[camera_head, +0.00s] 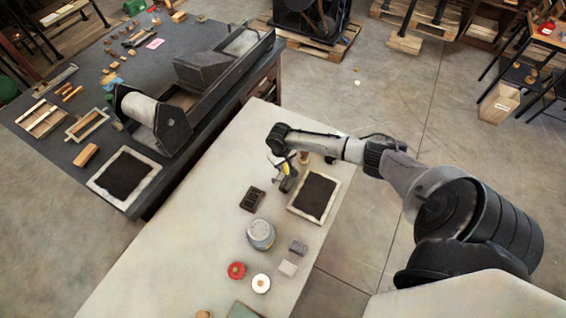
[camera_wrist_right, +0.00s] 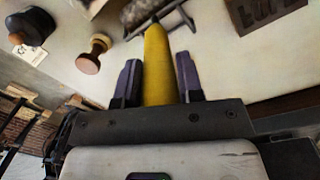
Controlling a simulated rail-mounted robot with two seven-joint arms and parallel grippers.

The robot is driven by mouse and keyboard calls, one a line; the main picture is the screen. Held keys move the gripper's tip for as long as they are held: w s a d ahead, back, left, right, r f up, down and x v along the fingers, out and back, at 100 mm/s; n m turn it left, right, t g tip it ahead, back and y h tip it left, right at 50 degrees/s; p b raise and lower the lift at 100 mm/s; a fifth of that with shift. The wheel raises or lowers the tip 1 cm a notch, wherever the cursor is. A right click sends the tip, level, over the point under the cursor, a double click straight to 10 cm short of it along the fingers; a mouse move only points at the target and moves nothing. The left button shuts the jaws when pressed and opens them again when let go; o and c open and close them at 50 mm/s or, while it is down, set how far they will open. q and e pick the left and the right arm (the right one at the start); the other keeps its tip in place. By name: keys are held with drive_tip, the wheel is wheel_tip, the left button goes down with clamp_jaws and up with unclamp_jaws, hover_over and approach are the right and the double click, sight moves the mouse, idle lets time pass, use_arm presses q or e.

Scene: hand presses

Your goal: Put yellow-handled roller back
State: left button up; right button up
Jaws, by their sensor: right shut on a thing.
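My right gripper (camera_head: 280,164) is shut on the yellow handle of the roller (camera_head: 286,168), just left of the black ink slab (camera_head: 314,196) in its pale frame. In the right wrist view, the yellow handle (camera_wrist_right: 158,68) runs between the two dark fingers of the right gripper (camera_wrist_right: 158,82). The roller's wire frame and dark drum are at the top edge, partly cut off. I cannot tell whether the roller touches the table. My left gripper is not in view.
On the pale table (camera_head: 185,262) are a dark type block (camera_head: 252,199), a round tin (camera_head: 260,234), a red-topped item (camera_head: 236,270) and small grey blocks. The right wrist view shows a wooden stamp (camera_wrist_right: 94,54). A dark press table (camera_head: 75,135) stands at left.

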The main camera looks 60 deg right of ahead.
drive_tip(key=shift+f, duration=0.25)
idle(0.4)
drive_tip(key=o, duration=1)
drive_tip(key=shift+c, duration=0.2)
drive_tip(key=o, duration=0.6)
drive_tip(key=shift+c, duration=0.2)
drive_tip(key=shift+o, duration=0.4)
